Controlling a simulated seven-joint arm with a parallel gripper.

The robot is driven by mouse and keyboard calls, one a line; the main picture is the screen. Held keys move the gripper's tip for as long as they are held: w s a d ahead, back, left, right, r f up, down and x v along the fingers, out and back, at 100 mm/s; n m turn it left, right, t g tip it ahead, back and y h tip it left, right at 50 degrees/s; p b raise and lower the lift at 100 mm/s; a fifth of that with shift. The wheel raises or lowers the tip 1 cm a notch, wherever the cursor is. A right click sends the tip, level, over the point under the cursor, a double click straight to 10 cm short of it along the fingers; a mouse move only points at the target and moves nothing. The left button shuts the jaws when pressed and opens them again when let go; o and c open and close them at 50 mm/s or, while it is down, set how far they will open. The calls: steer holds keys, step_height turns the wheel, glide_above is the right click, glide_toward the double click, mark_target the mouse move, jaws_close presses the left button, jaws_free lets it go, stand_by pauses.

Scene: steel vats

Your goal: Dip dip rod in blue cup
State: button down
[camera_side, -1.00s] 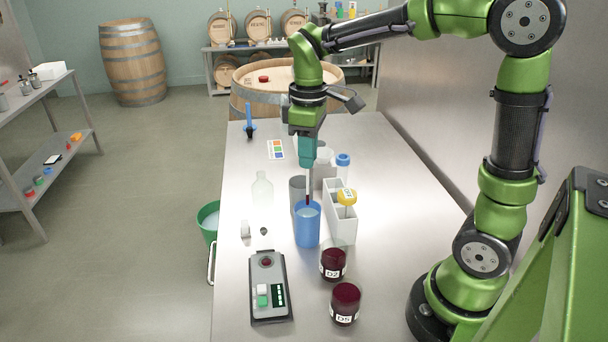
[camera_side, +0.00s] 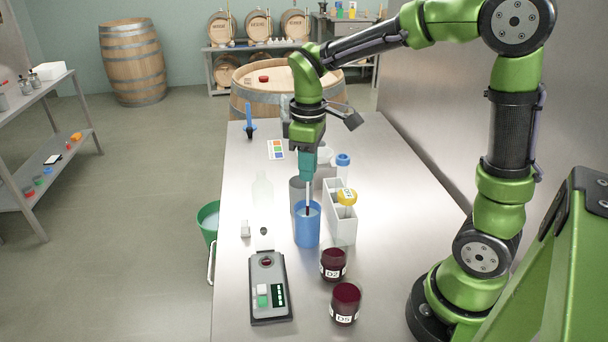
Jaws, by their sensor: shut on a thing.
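The blue cup (camera_side: 306,232) stands upright on the steel table, near the middle of the view. My gripper (camera_side: 306,152) is above the cup, pointing down, shut on the dip rod (camera_side: 309,194). The rod hangs near upright with a thin pale shaft and a dark lower end. Its lower end is inside the cup's mouth, seen against pale liquid. I cannot tell how deep the tip is, and the fingertips are hard to make out against the teal part.
A white rack (camera_side: 342,225) with a yellow-capped item (camera_side: 347,197) stands close right of the cup. A grey cup (camera_side: 298,190) is just behind. Dark red jars, D2 (camera_side: 333,265) and D5 (camera_side: 345,303), and a button device (camera_side: 269,288) are in front.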

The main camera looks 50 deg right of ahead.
mark_target(308, 189)
steer(key=shift+f, duration=3.1)
steer(key=shift+r, duration=6.15)
